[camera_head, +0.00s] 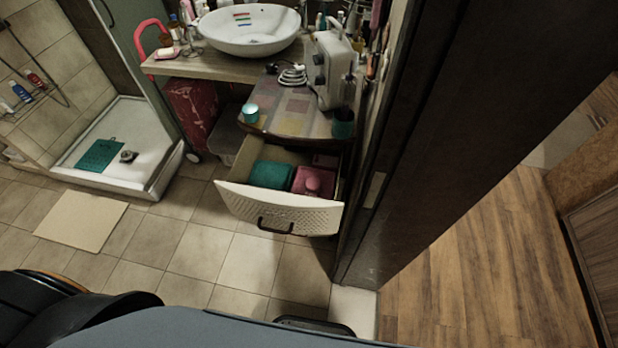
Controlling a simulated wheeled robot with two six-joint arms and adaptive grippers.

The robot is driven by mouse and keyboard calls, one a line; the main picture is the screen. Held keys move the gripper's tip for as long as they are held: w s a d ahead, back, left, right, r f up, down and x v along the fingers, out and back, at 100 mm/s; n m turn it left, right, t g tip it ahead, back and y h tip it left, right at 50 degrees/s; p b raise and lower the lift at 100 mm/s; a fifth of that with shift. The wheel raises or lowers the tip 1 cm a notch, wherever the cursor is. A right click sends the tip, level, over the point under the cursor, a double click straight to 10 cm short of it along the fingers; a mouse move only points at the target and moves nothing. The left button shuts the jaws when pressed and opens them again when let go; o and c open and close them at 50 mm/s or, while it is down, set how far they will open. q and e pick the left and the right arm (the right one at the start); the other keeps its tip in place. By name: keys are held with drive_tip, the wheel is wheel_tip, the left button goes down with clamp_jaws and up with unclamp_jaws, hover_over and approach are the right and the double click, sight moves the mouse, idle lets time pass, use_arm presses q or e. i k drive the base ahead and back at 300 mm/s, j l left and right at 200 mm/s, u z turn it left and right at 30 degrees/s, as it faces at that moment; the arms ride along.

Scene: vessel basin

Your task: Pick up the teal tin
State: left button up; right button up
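A small teal tin (250,113) stands upright on the left front corner of a small cabinet top (290,112). A darker teal round container (343,122) stands on the right front corner of the same top; I cannot tell whether it is a tin or a cup. The cabinet's drawer (280,208) is pulled open, with a teal item (272,174) and a pink item (313,181) inside. Neither gripper can be made out. Dark parts of my own body show along the bottom edge, away from the cabinet.
A white appliance (332,68) and a coiled item (293,76) stand on the cabinet top. A counter with a white basin (250,29) is behind. A dark door frame (420,130) rises close on the right. Tiled floor (200,250) before the drawer is clear.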

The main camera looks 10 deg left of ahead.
sight(250, 111)
drive_tip(key=i+j+u, duration=0.15)
drive_tip(key=j+u, duration=0.15)
drive_tip(key=u, duration=0.15)
drive_tip(key=i+j+u, duration=0.15)
drive_tip(key=u, duration=0.35)
drive_tip(key=i+j+u, duration=0.2)
drive_tip(key=u, duration=0.25)
